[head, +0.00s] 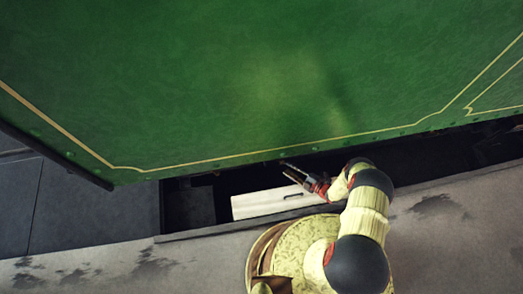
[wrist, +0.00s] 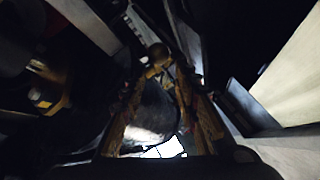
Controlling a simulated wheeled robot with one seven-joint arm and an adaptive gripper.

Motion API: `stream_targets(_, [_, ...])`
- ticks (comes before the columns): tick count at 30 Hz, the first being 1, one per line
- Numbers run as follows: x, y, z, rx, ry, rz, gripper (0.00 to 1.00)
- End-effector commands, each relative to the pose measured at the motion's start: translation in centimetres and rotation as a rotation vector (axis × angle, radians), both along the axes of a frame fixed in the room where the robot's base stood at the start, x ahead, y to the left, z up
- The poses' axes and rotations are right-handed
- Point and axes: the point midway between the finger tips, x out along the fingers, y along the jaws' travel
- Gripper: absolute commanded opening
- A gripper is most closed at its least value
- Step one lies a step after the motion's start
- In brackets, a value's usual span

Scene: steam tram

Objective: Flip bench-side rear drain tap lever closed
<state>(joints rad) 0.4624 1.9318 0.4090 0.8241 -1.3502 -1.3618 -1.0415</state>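My gripper (head: 290,170) reaches under the lower edge of the tram's green side in the head view. In the wrist view, its two brownish-yellow fingers (wrist: 160,85) stand apart with a gap between them. In the head view the tap is hidden by the tram side and my gripper.
The green tram side (head: 230,90) hangs over the work area. A cream-white box or step (head: 265,203) with a dark slot lies below my gripper. Another yellow fitting (wrist: 42,98) shows at left in the wrist view. Grey paving (head: 110,265) in front is clear.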

Motion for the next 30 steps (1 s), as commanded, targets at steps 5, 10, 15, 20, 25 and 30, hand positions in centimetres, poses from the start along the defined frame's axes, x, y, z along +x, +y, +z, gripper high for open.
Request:
stream_targets(5, [0.6,0.8,-0.3,0.000,0.000,0.001,0.31])
stream_targets(10, [2.2,2.9,-1.0,0.000,0.000,0.004,0.31])
stream_targets(15, [4.2,5.5,-1.8,-0.001,0.000,0.005,0.31])
stream_targets(20, [5.8,7.5,-2.3,0.000,0.000,0.004,0.31])
stream_targets(25, [6.9,8.7,-2.6,0.000,0.000,0.001,0.31])
stream_targets(30, [7.3,9.1,-2.6,0.001,0.001,0.000,0.31])
